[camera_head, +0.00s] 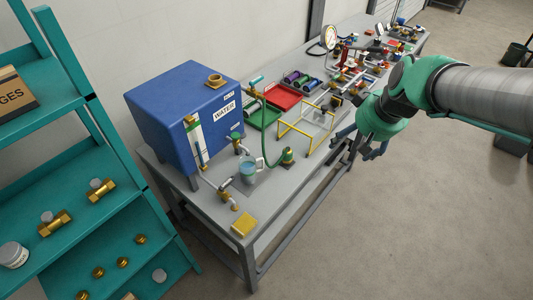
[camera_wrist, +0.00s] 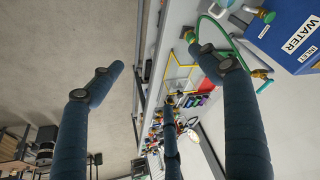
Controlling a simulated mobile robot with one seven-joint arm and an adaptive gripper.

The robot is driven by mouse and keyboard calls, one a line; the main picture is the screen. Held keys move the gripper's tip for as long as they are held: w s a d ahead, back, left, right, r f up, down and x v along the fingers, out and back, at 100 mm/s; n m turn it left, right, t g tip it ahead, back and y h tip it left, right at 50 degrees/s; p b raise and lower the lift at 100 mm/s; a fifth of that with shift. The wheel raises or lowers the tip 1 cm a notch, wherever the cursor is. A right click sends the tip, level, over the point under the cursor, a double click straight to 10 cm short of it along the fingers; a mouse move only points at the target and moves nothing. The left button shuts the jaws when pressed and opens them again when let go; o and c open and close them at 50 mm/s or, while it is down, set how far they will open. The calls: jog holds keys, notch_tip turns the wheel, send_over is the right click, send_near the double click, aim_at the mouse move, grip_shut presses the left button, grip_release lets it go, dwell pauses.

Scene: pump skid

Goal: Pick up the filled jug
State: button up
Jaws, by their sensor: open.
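The filled jug (camera_head: 249,172) is a small clear jug with blue-tinted water and a side handle. It stands upright on the grey bench (camera_head: 262,207), in front of the blue water tank (camera_head: 185,105). My gripper (camera_head: 363,148) is open and empty, off the right side of the bench and well apart from the jug. In the wrist view, the spread dark fingers of the gripper (camera_wrist: 155,65) have nothing between them. A pale shape at the top edge of that view may be the jug, but I cannot tell.
A green hose (camera_head: 270,150) curves from the tank to a brass fitting (camera_head: 287,157) right of the jug. A yellow wire frame (camera_head: 305,130) stands beyond it. Teal shelving (camera_head: 100,235) stands at left.

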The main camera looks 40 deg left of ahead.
jog(key=s+a+f+n, duration=0.2)
jog(key=a+f, duration=0.4)
jog(key=a, duration=0.4)
jog(key=s+a+f+n+g+p, duration=0.1)
jog(key=s+a+f+n, duration=0.1)
jog(key=a+f, duration=0.4)
jog(key=s+a+f+n+g, duration=0.1)
jog(key=s+a+f, duration=0.2)
jog(key=a, duration=1.1)
notch_tip(320, 180, down, 3)
jog(key=shift+a+f+n+y, duration=0.1)
jog(key=shift+a+n+y, duration=0.2)
jog(key=shift+n+y, duration=0.1)
jog(key=shift+s, duration=0.1)
send_near(247, 163)
jog(key=shift+s+d+f, duration=0.1)
jog(key=shift+s+f, duration=0.15)
jog(key=shift+s, duration=0.55)
jog(key=shift+f, duration=0.1)
jog(key=shift+x, duration=2.45)
jog(key=shift+d, duration=0.1)
